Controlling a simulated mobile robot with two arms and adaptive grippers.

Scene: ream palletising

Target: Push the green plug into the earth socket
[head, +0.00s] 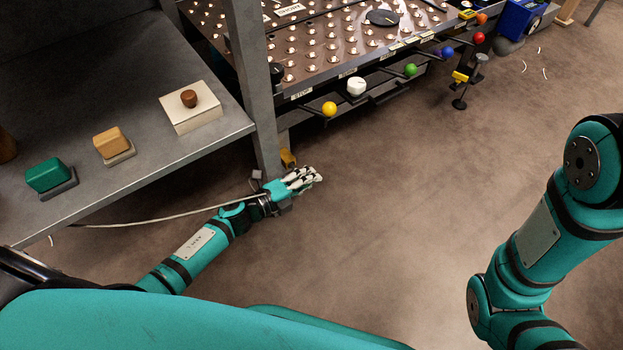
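My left gripper (304,179) is low over the floor, just right of the bench's front leg. Its pale fingers point right; whether they are open or shut, or hold anything, is too small to tell. A pale cable (150,220) runs from the lower left to the wrist of this gripper, and its end is hidden there. I cannot make out a green plug or a clearly marked earth socket. A small yellow-brown fitting (288,158) and a small grey block (256,175) sit by the leg, close to the gripper. My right gripper is out of view.
The grey metal bench (120,170) holds a green block (48,174), an orange block (112,142) and a cream box with a brown knob (190,106). A studded panel (335,45) with coloured ball-ended levers stands behind. The floor (400,200) is mostly clear.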

